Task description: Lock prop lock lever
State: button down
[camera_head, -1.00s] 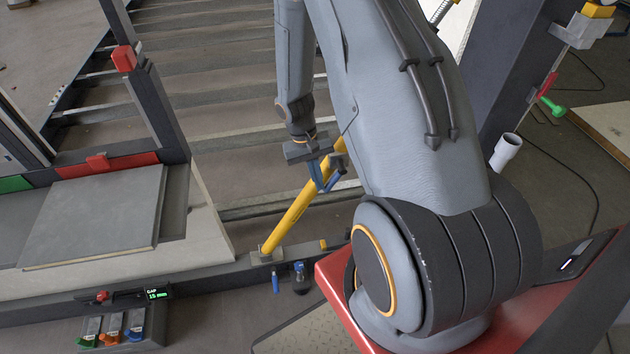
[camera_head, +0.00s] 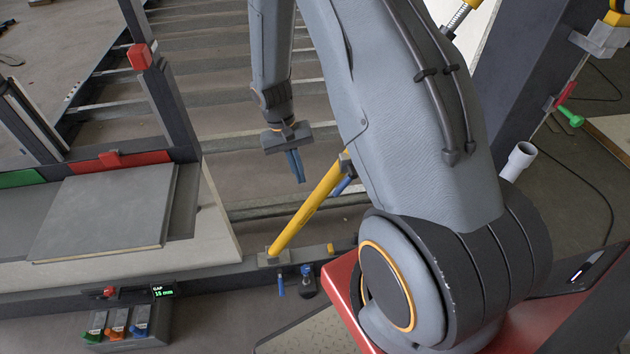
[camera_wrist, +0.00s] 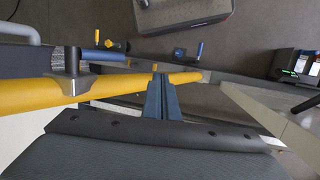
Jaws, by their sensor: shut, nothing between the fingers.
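The yellow prop (camera_head: 305,212) slants up to the right from a bracket on the frame's lower beam. A blue lever (camera_head: 342,187) shows beside its upper end, close to the tube and roughly along it; my arm hides part of this area. My gripper (camera_head: 298,178) is shut and empty, left of the prop's upper end and apart from the lever in the picture. In the wrist view the shut blue fingers (camera_wrist: 162,76) point toward the yellow prop (camera_wrist: 25,96), right of its grey collar (camera_wrist: 75,83). I cannot tell whether the lever is latched.
A gap display (camera_head: 163,290) reads 15 mm on the lower beam. Below it stands a box with green, orange and blue levers (camera_head: 117,325). A small blue-topped fitting (camera_head: 307,279) sits near the prop's foot. A grey panel (camera_head: 105,212) lies at left. Slatted floor lies behind my gripper.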

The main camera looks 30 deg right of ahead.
jog(key=w+a+r, duration=0.1)
jog(key=w+a+r+b, duration=0.1)
jog(key=a, duration=0.1)
jog(key=shift+a+r, duration=0.15)
dwell(0.5)
jog(key=s+a+r+n+t+y, duration=0.1)
jog(key=s+a+r+n+t, duration=0.2)
jog(key=s+r, duration=1.2)
jog(key=shift+a+r+n, duration=0.35)
jog(key=shift+r+n, duration=0.15)
jog(key=shift+r, duration=0.2)
